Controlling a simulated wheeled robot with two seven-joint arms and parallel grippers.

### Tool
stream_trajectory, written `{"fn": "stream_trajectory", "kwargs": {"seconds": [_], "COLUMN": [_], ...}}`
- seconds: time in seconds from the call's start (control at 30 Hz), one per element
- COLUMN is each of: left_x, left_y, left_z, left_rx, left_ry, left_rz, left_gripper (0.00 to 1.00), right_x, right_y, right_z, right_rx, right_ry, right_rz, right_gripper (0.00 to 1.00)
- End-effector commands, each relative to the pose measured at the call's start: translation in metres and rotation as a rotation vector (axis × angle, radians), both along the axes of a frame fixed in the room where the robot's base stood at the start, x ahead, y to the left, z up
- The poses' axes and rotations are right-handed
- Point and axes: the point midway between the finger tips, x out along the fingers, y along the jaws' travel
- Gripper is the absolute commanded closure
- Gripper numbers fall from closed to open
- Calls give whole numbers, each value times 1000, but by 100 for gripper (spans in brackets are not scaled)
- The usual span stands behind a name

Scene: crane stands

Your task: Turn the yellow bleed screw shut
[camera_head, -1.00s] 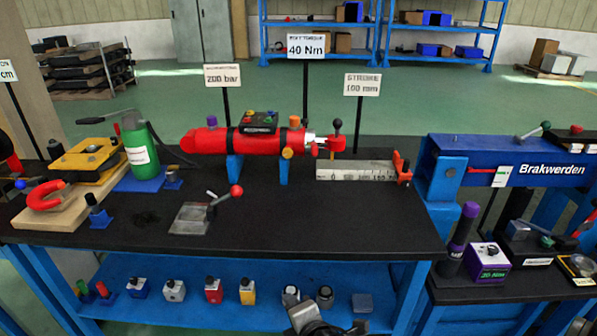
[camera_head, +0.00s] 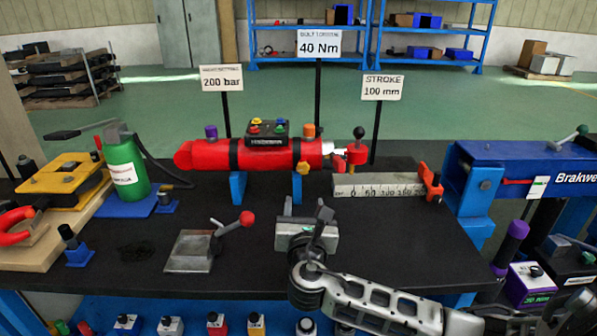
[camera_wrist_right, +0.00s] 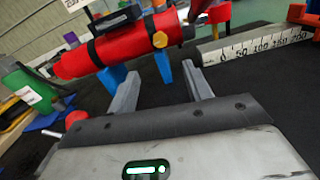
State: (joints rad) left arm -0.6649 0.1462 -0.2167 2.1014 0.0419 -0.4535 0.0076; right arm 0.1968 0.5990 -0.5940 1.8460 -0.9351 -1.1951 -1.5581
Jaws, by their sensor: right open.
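The yellow bleed screw (camera_head: 303,168) sits on the front right side of the red cylinder (camera_head: 255,157), which lies on blue supports. In the right wrist view the yellow screw (camera_wrist_right: 160,40) shows above and between the two fingers. My right gripper (camera_head: 304,212) is over the black bench in front of the cylinder. It is open and empty, its fingers pointing toward the cylinder, apart from the screw. In the right wrist view my right gripper's fingers (camera_wrist_right: 160,85) stand wide apart. My left gripper is not in view.
A red-knobbed lever on a metal plate (camera_head: 190,250) stands left of my right gripper. A stroke ruler (camera_head: 378,186) lies to the right. A green bottle (camera_head: 126,170) stands at the left. Signs on posts stand behind the cylinder.

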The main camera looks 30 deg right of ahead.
Motion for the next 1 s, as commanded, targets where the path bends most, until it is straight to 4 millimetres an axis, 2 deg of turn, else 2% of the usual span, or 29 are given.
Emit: {"fn": "stream_trajectory", "kwargs": {"seconds": [0.13,0.5,0.7,1.0], "left_x": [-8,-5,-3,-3], "left_y": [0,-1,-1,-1], "left_z": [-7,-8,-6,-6], "left_rx": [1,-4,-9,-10], "left_ry": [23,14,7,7], "left_rz": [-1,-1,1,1], "left_gripper": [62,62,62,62], "right_x": [29,93,111,115], "right_y": [-18,-57,-68,-70], "right_z": [2,0,0,0], "right_rx": [-1,2,3,3], "right_ry": [-3,-1,-1,1], "right_rz": [-3,-2,0,1], "right_gripper": [50,50,50,50]}}
